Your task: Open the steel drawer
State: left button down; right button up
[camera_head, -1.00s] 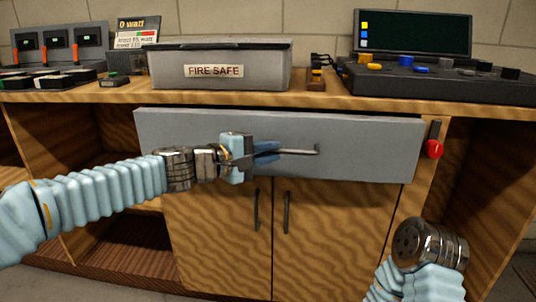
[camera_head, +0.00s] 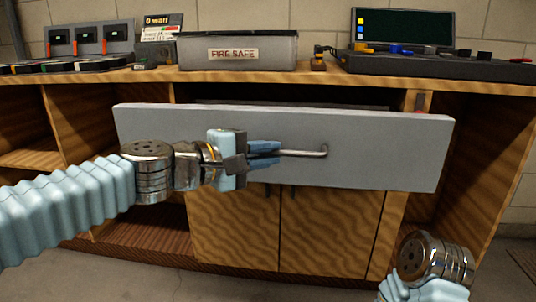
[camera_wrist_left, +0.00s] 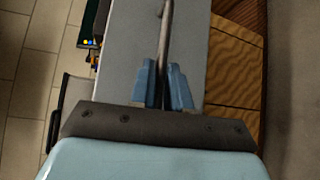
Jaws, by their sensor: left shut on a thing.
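The steel drawer (camera_head: 385,150) is a wide grey front under the bench top. It stands out from the cabinet, with a dark gap along its top edge. Its bar handle (camera_head: 305,153) runs across the middle of the front. My left gripper (camera_head: 265,153) is shut on the left part of the handle. In the left wrist view the blue fingers of the left gripper (camera_wrist_left: 162,88) close on the handle bar (camera_wrist_left: 166,40), with the grey drawer front (camera_wrist_left: 190,40) behind. My right arm's end shows at the lower right, but its fingers are not visible.
The bench top (camera_head: 290,78) carries a grey FIRE SAFE box (camera_head: 238,55), a switch panel (camera_head: 90,42) at the left and a dark console (camera_head: 430,63) at the right. Wooden cabinet doors (camera_head: 330,230) are below the drawer. Open shelf space lies on both sides.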

pick_arm(q)
jog(key=shift+s+a, duration=0.15)
jog(key=shift+s, duration=0.4)
jog(key=c, duration=1.2)
grip_release()
jog(key=shift+o, duration=0.2)
jog(key=v, duration=1.3)
jog(key=shift+s+a, duration=0.2)
jog(key=shift+a, duration=0.15)
